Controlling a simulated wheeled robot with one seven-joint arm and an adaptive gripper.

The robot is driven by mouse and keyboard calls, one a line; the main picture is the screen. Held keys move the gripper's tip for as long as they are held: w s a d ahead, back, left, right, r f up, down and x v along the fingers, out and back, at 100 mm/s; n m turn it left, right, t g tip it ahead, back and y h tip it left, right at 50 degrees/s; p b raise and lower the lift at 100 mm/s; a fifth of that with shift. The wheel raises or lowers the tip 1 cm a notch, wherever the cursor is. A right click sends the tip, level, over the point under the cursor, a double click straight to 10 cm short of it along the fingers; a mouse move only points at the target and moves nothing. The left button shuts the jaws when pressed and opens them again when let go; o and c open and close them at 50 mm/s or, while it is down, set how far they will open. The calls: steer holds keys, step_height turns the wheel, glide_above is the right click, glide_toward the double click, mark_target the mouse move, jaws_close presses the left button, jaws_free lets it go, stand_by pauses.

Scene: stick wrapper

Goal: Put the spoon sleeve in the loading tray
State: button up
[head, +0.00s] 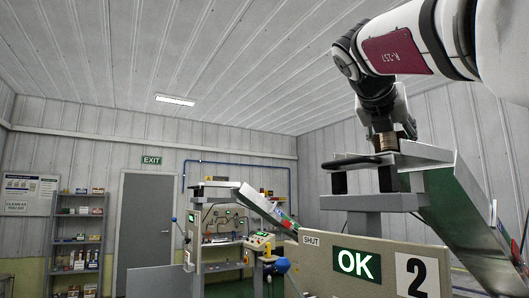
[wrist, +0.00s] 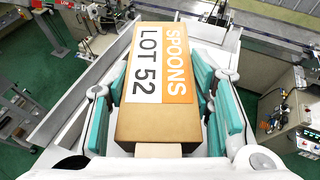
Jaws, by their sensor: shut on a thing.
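The spoon sleeve (wrist: 145,122) is a long brown carton with a white and orange label reading "SPOONS LOT 52". In the wrist view, my gripper (wrist: 165,88) has its teal-padded fingers along both long sides of it, shut on it. Pale metal walls, which look like the loading tray (wrist: 76,92), run on both sides of the sleeve. I cannot tell whether its underside touches the tray floor. In the head view, my arm reaches down to a grey metal tray top (head: 425,152) on the machine at right; the fingers and sleeve are not clear there.
A green sloping chute (head: 462,215) runs down right of the tray. A panel (head: 325,255) with an "OK" sign and a "2" stands in front. A second station with a chute (head: 262,205) is further back. Shelves (head: 78,240) stand at far left.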

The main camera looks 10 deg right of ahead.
steer(key=shift+f, duration=0.5)
steer(key=o, duration=1.3)
steer(key=shift+o, duration=0.2)
